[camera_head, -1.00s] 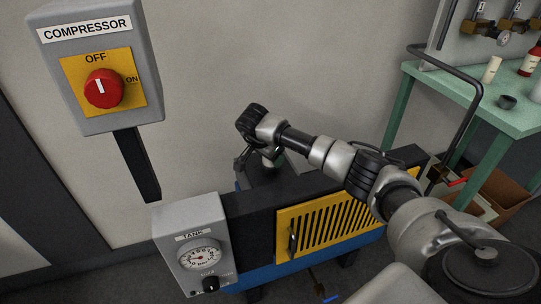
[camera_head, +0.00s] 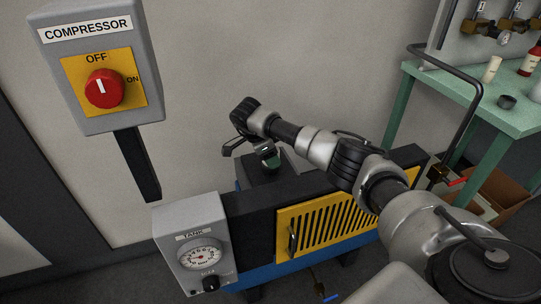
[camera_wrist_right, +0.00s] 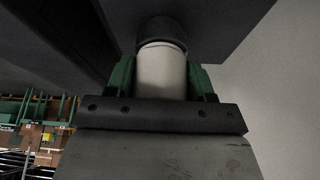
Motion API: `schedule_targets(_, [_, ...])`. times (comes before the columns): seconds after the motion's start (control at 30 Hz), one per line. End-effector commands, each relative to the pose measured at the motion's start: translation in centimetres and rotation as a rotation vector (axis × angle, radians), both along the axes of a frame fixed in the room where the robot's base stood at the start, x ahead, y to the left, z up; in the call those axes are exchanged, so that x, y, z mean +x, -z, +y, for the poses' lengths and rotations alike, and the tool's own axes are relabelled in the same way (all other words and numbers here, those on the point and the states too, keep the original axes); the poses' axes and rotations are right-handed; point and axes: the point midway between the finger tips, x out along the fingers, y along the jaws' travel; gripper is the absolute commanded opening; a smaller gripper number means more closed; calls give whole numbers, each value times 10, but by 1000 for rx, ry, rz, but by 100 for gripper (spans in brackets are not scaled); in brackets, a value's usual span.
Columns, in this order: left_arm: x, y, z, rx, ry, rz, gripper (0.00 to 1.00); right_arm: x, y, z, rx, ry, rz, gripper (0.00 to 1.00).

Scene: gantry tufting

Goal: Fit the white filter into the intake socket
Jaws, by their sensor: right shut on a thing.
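The white filter (camera_wrist_right: 162,72) is a pale cylinder held between the green fingers of my right gripper (camera_wrist_right: 163,80) in the right wrist view. Its far end meets a dark round collar (camera_wrist_right: 162,32), which appears to be the intake socket. How far the filter sits inside the collar cannot be told. In the head view my right gripper (camera_head: 270,158) is over the dark block (camera_head: 262,174) behind the compressor's yellow grille. The filter itself is hidden there by my gripper and wrist. My left gripper is not in view.
A grey tank gauge box (camera_head: 190,240) stands at the left of the compressor. A green bench (camera_head: 500,95) with a bottle and small items stands at the right.

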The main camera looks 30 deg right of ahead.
Motion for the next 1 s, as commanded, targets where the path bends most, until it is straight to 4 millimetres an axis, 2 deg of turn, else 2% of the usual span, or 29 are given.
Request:
schedule_targets(0.1, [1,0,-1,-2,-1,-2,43,0,0,0,1,-2,0,25])
schedule_targets(0.13, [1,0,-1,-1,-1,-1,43,0,0,0,1,-2,0,55])
schedule_targets(0.3, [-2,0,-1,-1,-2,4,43,0,0,0,1,-3,0,81])
schedule_targets(0.33, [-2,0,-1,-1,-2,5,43,0,0,0,1,-3,0,83])
schedule_targets(0.67, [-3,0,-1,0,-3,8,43,1,-4,2,1,-5,-2,83])
schedule_targets(0.77, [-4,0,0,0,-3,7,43,3,-17,6,0,-6,-3,83])
schedule_targets(1.0, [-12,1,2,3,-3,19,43,9,-62,24,1,-7,-4,83])
